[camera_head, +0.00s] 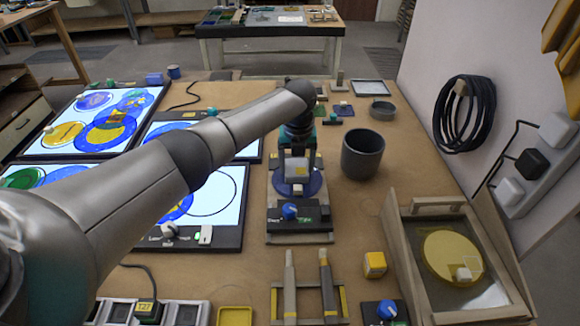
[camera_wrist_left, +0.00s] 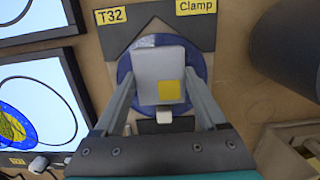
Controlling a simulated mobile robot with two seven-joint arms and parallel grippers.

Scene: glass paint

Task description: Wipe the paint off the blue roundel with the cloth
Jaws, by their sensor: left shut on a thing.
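The blue roundel (camera_head: 312,184) lies flat on a dark fixture (camera_head: 300,224) near the middle of the bench. In the left wrist view its blue rim (camera_wrist_left: 124,70) shows around a pale pad. My left gripper (camera_head: 297,172) is over the roundel, pointing down, shut on this pale grey-white pad, which looks like the cloth (camera_wrist_left: 158,62). The cloth has a yellow square on its near part. It hides most of the roundel's middle, so the paint there cannot be made out. Whether cloth and glass touch is unclear. My right gripper is not in view.
A dark round pot (camera_head: 362,156) stands close right of the fixture. Lit panels with coloured glass (camera_head: 110,120) lie left, partly behind my left arm. A wooden tray with a yellow disc (camera_head: 436,255) is at front right. An upright-armed rack (camera_head: 308,290) stands in front.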

